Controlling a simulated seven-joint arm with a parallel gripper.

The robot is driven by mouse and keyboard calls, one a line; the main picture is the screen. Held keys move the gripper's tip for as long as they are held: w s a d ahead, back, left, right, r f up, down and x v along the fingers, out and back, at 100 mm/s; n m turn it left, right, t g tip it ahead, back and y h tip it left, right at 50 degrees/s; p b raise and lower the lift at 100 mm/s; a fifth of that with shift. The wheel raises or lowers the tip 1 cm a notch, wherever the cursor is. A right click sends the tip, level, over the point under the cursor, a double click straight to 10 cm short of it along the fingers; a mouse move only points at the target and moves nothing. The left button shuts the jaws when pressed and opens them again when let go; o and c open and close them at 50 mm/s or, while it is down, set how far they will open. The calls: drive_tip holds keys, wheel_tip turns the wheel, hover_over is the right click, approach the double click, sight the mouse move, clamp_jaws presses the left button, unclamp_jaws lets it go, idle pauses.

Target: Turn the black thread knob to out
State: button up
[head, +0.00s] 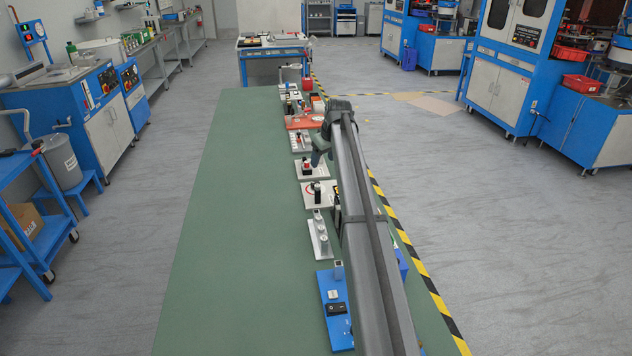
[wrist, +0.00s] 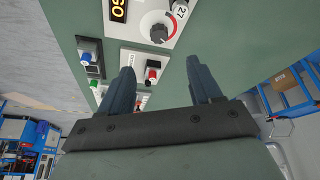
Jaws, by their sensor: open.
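My gripper (wrist: 160,65) is open in the wrist view, its two dark fingers apart with nothing between them. In the head view, my gripper (head: 319,157) hangs above the row of devices on the green bench, partly hidden by my arm. A round dial with a black knob (wrist: 158,33) and a red and white ring sits on a white panel beyond the fingertips in the wrist view. I cannot tell whether this is the thread knob, and no "out" mark is readable. The fingers are apart from the dial.
The green bench (head: 220,190) is clear on its left side. Small devices line its right side, including a blue base (head: 331,290) and an orange-red tray (head: 300,122). The wrist view shows a red button (wrist: 152,74) and a blue button (wrist: 86,57) near the fingers.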

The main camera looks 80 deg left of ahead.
sight(315, 183)
drive_tip(key=shift+m, duration=0.7)
drive_tip(key=x, duration=1.3)
drive_tip(key=shift+a+f, duration=0.3)
drive_tip(key=shift+f, duration=0.05)
drive_tip(key=c, duration=1)
drive_tip(key=shift+c, duration=0.2)
